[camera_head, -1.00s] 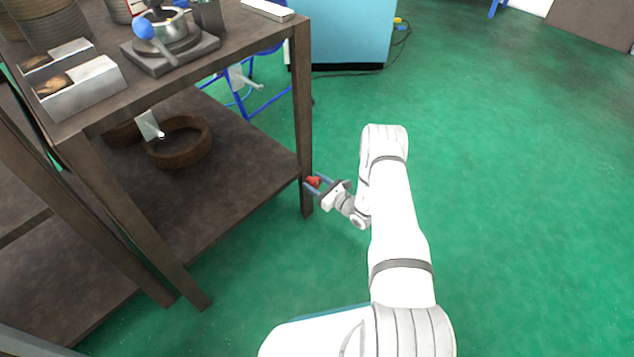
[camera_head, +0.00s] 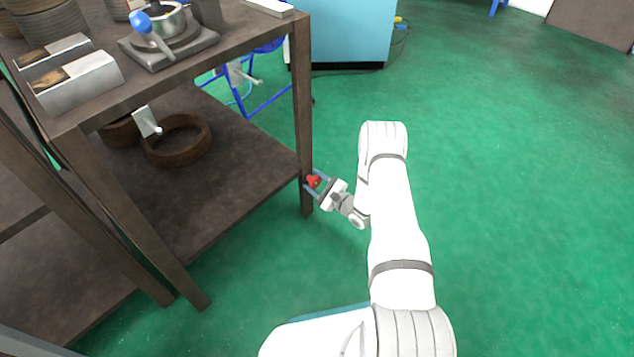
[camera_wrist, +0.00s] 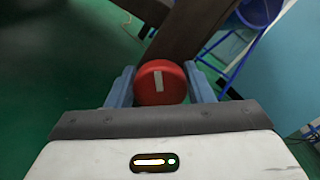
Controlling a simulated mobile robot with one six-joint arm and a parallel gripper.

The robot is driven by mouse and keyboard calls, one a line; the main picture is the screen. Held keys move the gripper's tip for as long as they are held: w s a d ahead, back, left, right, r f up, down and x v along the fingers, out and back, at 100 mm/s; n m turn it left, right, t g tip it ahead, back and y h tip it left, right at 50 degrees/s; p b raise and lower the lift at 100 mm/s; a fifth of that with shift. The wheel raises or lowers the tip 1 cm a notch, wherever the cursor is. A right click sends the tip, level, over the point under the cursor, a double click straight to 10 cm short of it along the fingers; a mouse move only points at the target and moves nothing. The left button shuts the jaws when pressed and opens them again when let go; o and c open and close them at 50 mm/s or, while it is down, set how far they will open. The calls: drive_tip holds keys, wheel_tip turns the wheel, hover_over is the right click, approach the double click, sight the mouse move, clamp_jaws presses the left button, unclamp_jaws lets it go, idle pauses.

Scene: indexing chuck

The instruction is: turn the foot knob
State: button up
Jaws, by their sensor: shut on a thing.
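The foot knob (camera_wrist: 160,84) is red and round with a pale stripe on its face. It sits at the table leg (camera_wrist: 188,30). In the head view the red knob (camera_head: 313,181) shows at the right front leg, near the lower shelf's height. My gripper (camera_head: 315,182) reaches it from the right. In the wrist view my gripper (camera_wrist: 162,84) has one blue-grey finger on each side of the knob and is shut on it. The stripe stands nearly upright in the wrist view. The knob's back side is hidden.
The dark table (camera_head: 240,60) holds an indexing chuck (camera_head: 170,42) with a blue-knobbed handle and metal blocks (camera_head: 80,80). A brown ring (camera_head: 178,150) lies on the lower shelf. A blue stool (camera_head: 262,80) stands behind. The green floor to the right is clear.

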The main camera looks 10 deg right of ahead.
drive_tip(key=n+b, duration=0.1)
drive_tip(key=n, duration=0.6)
drive_tip(key=shift+w+a, duration=0.1)
drive_tip(key=n+b, duration=0.1)
drive_tip(key=n, duration=0.5)
drive_tip(key=shift+f+n, duration=0.15)
drive_tip(key=shift+n, duration=0.25)
drive_tip(key=n+b, duration=0.1)
drive_tip(key=n, duration=0.5)
drive_tip(key=shift+f, duration=0.15)
drive_tip(key=n+b, duration=0.1)
drive_tip(key=n, duration=0.5)
drive_tip(key=shift+f+n, duration=0.1)
drive_tip(key=shift+n, duration=0.2)
drive_tip(key=shift+d, duration=0.2)
drive_tip(key=o, duration=1)
